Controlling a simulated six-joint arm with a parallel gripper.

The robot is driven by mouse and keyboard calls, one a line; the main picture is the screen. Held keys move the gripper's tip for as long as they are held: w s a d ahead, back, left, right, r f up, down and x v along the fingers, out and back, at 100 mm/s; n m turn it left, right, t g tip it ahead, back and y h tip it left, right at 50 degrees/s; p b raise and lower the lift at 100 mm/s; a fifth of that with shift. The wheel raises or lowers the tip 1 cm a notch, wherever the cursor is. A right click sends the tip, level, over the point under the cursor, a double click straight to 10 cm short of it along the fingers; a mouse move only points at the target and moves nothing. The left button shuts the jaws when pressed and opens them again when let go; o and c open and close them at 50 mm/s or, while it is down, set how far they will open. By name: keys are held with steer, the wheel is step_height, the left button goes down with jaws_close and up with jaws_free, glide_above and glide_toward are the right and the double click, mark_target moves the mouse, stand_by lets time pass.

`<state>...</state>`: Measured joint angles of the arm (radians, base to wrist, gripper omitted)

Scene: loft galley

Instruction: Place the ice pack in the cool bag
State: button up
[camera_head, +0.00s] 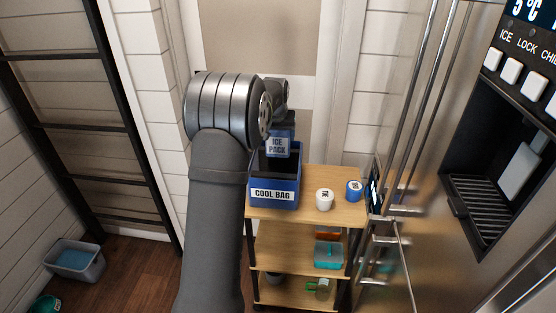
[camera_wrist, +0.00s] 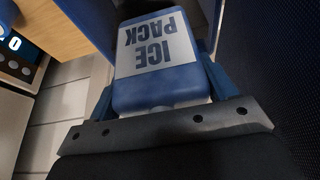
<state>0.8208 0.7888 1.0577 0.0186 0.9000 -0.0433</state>
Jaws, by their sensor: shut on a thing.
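The ice pack (camera_head: 277,147) is a blue block with a white label reading ICE PACK. The cool bag (camera_head: 273,194) is a blue, open-topped box with a dark inside, on the left of the cart's top shelf. In the head view the ice pack is upright over the bag's opening, its lower end overlapping the back of the opening; how deep it sits is unclear. My gripper (camera_wrist: 160,95) is shut on the ice pack, a finger on each side, in the wrist view, where the pack (camera_wrist: 155,80) fills the middle. My arm hides part of the bag's left side.
A white jar (camera_head: 324,199) and a blue jar (camera_head: 354,190) stand right of the bag on the wooden cart (camera_head: 300,210). Lower shelves hold a teal container (camera_head: 328,254) and a green-handled item. A steel fridge (camera_head: 440,150) stands close on the right. A grey tub (camera_head: 75,261) is on the floor.

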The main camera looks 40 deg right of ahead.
mark_target(276, 141)
step_height(276, 141, down, 11)
steer(key=shift+r, duration=0.15)
stand_by(0.4)
steer(key=o, duration=1.2)
steer(key=shift+f, duration=0.2)
steer(key=v, duration=1.2)
steer(key=shift+r, duration=0.15)
